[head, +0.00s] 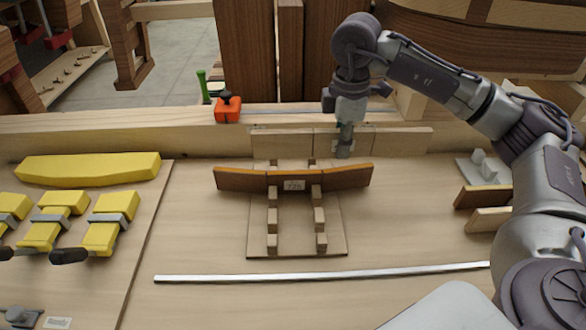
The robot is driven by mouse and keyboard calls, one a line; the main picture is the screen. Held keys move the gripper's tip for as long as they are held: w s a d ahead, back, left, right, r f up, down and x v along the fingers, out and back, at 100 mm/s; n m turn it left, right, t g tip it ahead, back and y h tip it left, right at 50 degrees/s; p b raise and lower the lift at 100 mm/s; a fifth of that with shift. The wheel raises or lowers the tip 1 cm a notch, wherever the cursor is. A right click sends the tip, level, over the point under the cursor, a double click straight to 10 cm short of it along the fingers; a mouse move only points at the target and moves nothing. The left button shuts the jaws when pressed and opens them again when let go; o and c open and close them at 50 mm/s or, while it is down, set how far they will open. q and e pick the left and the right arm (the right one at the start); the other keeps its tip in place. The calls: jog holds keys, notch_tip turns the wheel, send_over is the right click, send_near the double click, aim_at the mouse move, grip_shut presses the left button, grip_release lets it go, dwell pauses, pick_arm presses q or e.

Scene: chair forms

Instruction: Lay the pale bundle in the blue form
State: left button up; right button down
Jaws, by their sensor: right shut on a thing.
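A long, flat pale bundle (404,140) lies across the back of the workbench, behind the wooden stand. My right gripper (343,149) points down from above and is shut on the pale bundle near its middle. The fingers hide a small part of it. Whether the bundle is lifted or still resting is hard to tell. I see no blue form; the forms in view are yellow, with a long curved yellow piece (88,169) at the left. My left gripper is not in view.
A brown curved strip (240,181) rests on the wooden stand (294,240) with pegs, in front of my right gripper. A metal bar (320,273) lies nearer. Yellow clamped blocks (112,222) are at left. An orange box (228,110) stands at the back. Brown and pale blocks (482,197) are at right.

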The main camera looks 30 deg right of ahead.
jog(key=w+a+f+p, duration=0.1)
jog(key=w+a+f, duration=0.1)
jog(key=w, duration=0.1)
jog(key=w+a+f+p, duration=0.1)
jog(key=w+a+f, duration=0.1)
jog(key=w, duration=0.1)
jog(key=w+a+f+p, duration=0.1)
jog(key=w+a+f, duration=0.1)
jog(key=w, duration=0.1)
jog(key=shift+w+f, duration=0.2)
jog(key=shift+f, duration=0.05)
jog(key=shift+w+f+p, duration=0.15)
jog(key=shift+p, duration=0.15)
notch_tip(320, 180, down, 3)
jog(key=shift+p, duration=0.95)
jog(key=shift+f, duration=0.25)
jog(key=shift+f, duration=0.1)
jog(key=shift+f, duration=0.15)
jog(key=c, duration=1.1)
grip_release()
jog(key=shift+c, duration=0.2)
